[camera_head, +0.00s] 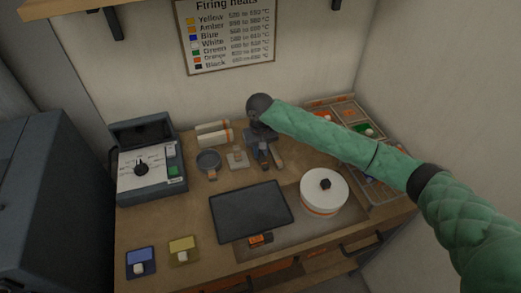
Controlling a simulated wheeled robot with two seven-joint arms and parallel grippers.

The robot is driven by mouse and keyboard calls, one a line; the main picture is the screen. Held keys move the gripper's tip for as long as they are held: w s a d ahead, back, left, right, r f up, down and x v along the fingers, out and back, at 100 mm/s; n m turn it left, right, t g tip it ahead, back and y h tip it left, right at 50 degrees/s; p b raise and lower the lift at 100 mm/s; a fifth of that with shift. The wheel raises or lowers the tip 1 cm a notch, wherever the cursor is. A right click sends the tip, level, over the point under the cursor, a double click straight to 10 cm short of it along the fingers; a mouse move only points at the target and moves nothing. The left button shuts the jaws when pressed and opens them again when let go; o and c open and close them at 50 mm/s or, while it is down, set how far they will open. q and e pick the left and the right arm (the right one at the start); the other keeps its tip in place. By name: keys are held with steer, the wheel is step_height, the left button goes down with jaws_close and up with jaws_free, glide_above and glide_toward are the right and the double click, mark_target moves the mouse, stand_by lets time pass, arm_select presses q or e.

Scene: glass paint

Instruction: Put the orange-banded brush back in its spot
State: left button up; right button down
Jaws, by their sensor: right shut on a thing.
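My right arm comes in from the right in a green quilted sleeve, and its gripper (265,157) is over the back middle of the bench. It is shut on a thin tan and dark item (277,157), which looks like a brush. An orange band on it is too small to make out. The wrist and fingers hide part of it, and I cannot tell whether it touches the bench. No other brush shows clearly. My left gripper is not in view.
A dark flat panel (252,211) lies mid-bench beside a round white container (324,192). A grey dish (208,162) and small glass-topped stand (238,158) are left of the gripper. A grey machine (147,180) stands left. Sectioned trays (345,112) line the right. The front-left bench holds blue (141,260) and yellow (183,248) pads.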

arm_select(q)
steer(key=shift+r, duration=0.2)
arm_select(e)
steer(key=shift+f, duration=0.15)
steer(key=c, duration=1.2)
jaws_free()
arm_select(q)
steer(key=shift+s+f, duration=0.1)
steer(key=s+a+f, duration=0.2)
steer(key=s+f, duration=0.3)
arm_select(e)
step_height(320, 180, up, 2)
steer(key=shift+b, duration=0.45)
step_height(320, 180, up, 4)
steer(key=shift+f+b, duration=0.1)
steer(key=shift+b, duration=0.65)
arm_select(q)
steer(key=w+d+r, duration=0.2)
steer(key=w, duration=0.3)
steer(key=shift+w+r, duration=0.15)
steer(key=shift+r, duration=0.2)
arm_select(e)
steer(key=shift+r, duration=1.1)
